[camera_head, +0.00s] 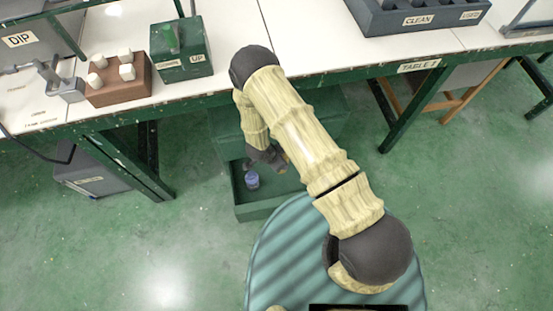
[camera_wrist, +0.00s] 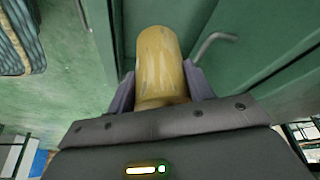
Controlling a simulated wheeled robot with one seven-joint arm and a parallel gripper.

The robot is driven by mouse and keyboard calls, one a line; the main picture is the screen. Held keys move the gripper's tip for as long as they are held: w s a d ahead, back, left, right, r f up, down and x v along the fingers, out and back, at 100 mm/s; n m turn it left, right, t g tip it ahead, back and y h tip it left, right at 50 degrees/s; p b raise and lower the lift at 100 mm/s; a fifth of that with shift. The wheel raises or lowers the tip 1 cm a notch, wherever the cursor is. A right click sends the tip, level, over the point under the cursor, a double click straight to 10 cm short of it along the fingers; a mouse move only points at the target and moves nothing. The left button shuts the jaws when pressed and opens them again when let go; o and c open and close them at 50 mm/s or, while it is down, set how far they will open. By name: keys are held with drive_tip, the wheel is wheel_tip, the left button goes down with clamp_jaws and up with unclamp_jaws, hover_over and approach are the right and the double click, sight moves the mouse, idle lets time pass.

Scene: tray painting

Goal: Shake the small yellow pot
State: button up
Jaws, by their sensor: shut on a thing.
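The small yellow pot (camera_wrist: 160,62) is between the fingers of my gripper (camera_wrist: 161,92) in the wrist view. The gripper is shut on its sides, and the fingers and palm hide part of it. In the head view my gripper (camera_head: 268,158) is low, over or in an open green drawer (camera_head: 268,204) below the table. The pot is mostly hidden by my arm there. I cannot tell whether the pot touches the drawer.
A small blue pot (camera_head: 252,179) stands in the drawer, close to my gripper. A bent grey handle (camera_wrist: 210,44) is near the held pot in the wrist view. The table (camera_head: 225,84) above carries a brown block (camera_head: 120,91) and a green box (camera_head: 182,62).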

drive_tip(key=a+p, duration=0.1)
drive_tip(key=a, duration=0.6)
drive_tip(key=d, duration=0.7)
drive_tip(key=shift+p, duration=0.4)
drive_tip(key=shift+w, duration=0.1)
drive_tip(key=a, duration=0.7)
